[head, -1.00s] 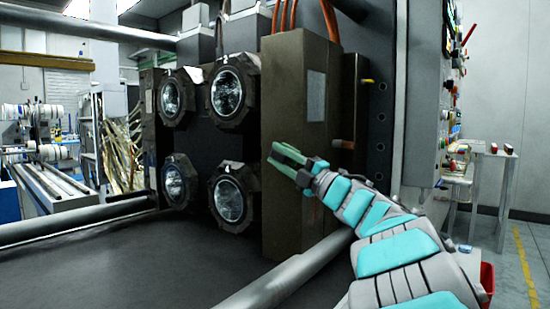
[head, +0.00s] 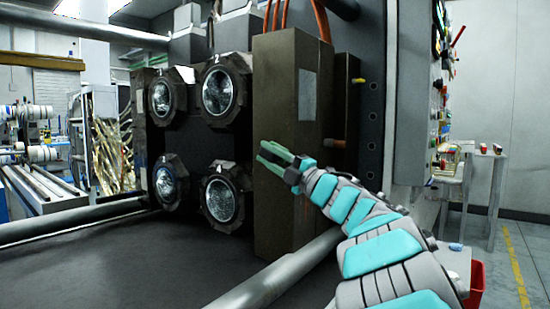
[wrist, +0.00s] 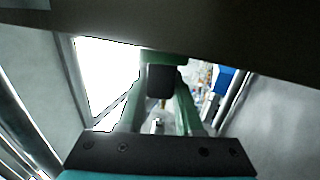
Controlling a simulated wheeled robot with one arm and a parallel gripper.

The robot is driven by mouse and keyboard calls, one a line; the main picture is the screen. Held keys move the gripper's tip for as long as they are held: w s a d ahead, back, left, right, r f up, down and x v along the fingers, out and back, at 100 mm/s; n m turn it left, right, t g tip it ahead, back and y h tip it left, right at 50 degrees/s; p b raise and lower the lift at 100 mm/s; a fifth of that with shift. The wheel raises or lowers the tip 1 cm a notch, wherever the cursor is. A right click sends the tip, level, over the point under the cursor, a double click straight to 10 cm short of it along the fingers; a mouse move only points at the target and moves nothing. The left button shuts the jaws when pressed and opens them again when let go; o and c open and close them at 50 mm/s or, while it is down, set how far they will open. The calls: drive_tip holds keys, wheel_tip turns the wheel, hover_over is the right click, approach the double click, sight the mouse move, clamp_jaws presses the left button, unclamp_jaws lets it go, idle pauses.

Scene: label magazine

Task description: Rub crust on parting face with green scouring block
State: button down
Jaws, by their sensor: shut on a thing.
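My gripper (head: 271,153) is in front of the tall brown block in the head view, with its green fingers pointing left. In the wrist view my gripper (wrist: 161,85) is shut on a small piece between its fingertips. A dark part and a green edge of this scouring block (wrist: 161,78) show; the fingers hide the rest. The dark mould face (head: 197,140) carries several round glassy cavities in angular dark rims. It lies left of my gripper, apart from it in the picture. I cannot make out the crust on it.
The tall brown block (head: 283,205) stands beside the cavities, close behind my gripper. Thick grey tie bars (head: 275,280) cross the lower front and left. A dark brown surface (wrist: 200,35) crosses the top of the wrist view. A red bin (head: 476,285) is at lower right.

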drive_tip(key=w+a, duration=0.2)
drive_tip(key=a, duration=0.1)
drive_tip(key=shift+w+a, duration=0.15)
drive_tip(key=shift+w, duration=0.1)
drive_tip(key=shift+s+a, duration=0.1)
idle(0.4)
drive_tip(key=shift+s+a+b, duration=0.75)
drive_tip(key=shift+s+a, duration=0.15)
drive_tip(key=shift+s, duration=0.25)
drive_tip(key=shift+s+a+b, duration=0.7)
drive_tip(key=shift+s+a, duration=0.15)
drive_tip(key=shift+s, duration=0.25)
drive_tip(key=shift+s+a, duration=0.1)
drive_tip(key=shift+s+a+b, duration=0.55)
drive_tip(key=shift+s+a, duration=0.3)
drive_tip(key=shift+s, duration=0.3)
